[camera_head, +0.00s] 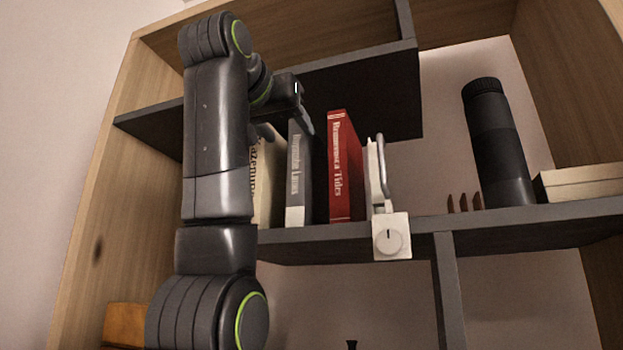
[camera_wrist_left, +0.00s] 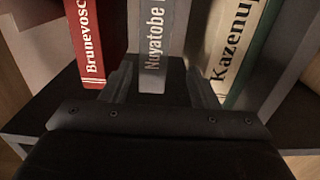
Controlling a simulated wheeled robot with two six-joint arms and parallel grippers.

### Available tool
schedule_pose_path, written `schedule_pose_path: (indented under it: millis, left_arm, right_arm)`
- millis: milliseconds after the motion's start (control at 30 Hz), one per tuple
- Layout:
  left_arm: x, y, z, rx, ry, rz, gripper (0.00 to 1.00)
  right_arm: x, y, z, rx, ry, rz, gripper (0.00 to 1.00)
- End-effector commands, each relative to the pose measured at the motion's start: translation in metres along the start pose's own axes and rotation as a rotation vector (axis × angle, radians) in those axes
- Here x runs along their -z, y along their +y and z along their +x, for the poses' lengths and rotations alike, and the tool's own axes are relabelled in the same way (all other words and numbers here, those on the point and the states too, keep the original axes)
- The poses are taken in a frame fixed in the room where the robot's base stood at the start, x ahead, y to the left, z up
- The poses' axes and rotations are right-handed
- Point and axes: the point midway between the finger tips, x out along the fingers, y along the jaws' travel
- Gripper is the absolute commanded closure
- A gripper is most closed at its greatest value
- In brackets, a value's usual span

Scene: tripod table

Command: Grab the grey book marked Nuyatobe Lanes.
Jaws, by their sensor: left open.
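The grey book marked Nuyatobe Lanes (camera_head: 299,172) stands upright on the shelf, between a cream book and a red book. In the left wrist view the grey book (camera_wrist_left: 157,45) shows its spine with "Nuyatobe L" readable. My left gripper (camera_head: 288,130) is open at the upper part of the grey book's spine. In the left wrist view its two fingers (camera_wrist_left: 160,88) lie on either side of the grey spine, with nothing visibly clamped. The finger depth beside the book is hard to tell. My right gripper is not in view.
The red book (camera_head: 344,165) and the cream Kazenupe-like book (camera_head: 266,185) stand close on either side. A white bookend-like object with a dial (camera_head: 391,237) is right of the red book. A black cylinder (camera_head: 497,145) stands farther right. A dark shelf board (camera_head: 365,95) hangs above.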

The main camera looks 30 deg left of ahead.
Motion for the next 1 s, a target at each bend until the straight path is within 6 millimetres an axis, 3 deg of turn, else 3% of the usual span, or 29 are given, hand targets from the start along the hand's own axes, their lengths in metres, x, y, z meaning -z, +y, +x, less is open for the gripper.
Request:
schedule_pose_path:
  millis: [100, 233, 367, 700, 1000]
  left_arm:
    - [0.002, 0.0, 0.02, 0.001, -0.001, 0.0, 0.45]
    - [0.001, 0.0, 0.03, 0.0, 0.0, 0.0, 0.45]
    - [-0.002, 0.002, 0.037, 0.0, 0.0, 0.001, 0.45]
    - [-0.013, 0.008, 0.08, 0.001, -0.001, 0.0, 0.45]
    - [-0.015, 0.008, 0.084, 0.0, 0.001, 0.0, 0.47]
  right_arm:
    - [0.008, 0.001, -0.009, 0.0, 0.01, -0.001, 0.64]
    - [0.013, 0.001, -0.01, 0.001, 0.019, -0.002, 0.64]
    - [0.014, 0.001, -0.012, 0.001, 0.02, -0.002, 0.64]
    - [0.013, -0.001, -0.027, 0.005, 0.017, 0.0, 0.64]
    - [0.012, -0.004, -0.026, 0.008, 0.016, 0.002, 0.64]
